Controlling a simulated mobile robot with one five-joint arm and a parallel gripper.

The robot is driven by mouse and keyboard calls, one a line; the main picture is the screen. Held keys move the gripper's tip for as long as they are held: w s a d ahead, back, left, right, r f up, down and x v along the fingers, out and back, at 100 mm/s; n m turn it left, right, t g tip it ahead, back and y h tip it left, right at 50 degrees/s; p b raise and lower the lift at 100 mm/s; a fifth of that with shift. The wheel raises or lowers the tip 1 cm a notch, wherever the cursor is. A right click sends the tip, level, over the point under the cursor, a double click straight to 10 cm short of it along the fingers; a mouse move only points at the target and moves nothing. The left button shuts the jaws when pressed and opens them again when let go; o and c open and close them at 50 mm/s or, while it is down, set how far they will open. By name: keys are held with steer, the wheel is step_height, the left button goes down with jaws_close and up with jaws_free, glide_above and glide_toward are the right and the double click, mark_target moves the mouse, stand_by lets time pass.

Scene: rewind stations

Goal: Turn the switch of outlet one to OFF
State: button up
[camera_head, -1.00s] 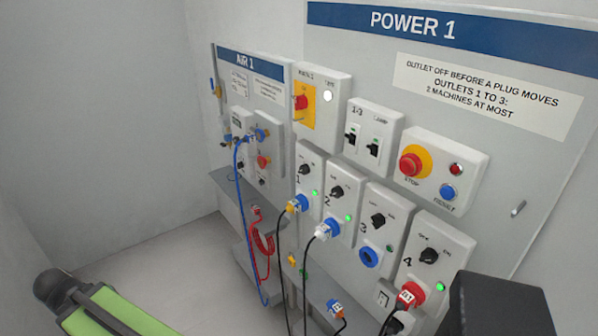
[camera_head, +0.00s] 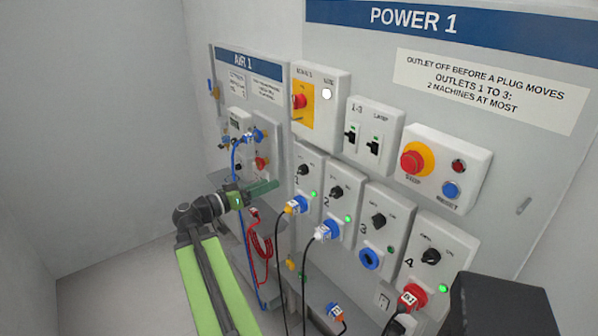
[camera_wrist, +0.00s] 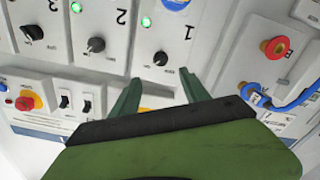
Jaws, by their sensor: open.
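The switch of outlet one (camera_head: 304,169) is a black rotary knob on a white panel, above a blue socket (camera_head: 298,205) with a yellow-marked plug. A lit green lamp (camera_head: 313,194) is beside it. In the wrist view, which is upside down, the knob (camera_wrist: 160,58) shows just beyond and between my fingertips. My gripper (camera_wrist: 160,76) is open and empty, with two green fingers. In the head view my gripper (camera_head: 274,187) is left of the outlet one panel, its fingers pointing at it. I see no contact with the knob; its exact setting is too small to read.
The outlet two knob (camera_head: 336,192) and outlet three knob (camera_head: 378,221) are close on the right. The AIR 1 panel (camera_head: 250,65) with a blue hose (camera_head: 235,160) is on the left. A red coiled hose (camera_head: 262,245) and black cables hang below.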

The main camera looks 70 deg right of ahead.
mark_target(299, 172)
steer(key=x, duration=1.2)
steer(key=shift+d, duration=0.1)
steer(key=shift+c, duration=0.3)
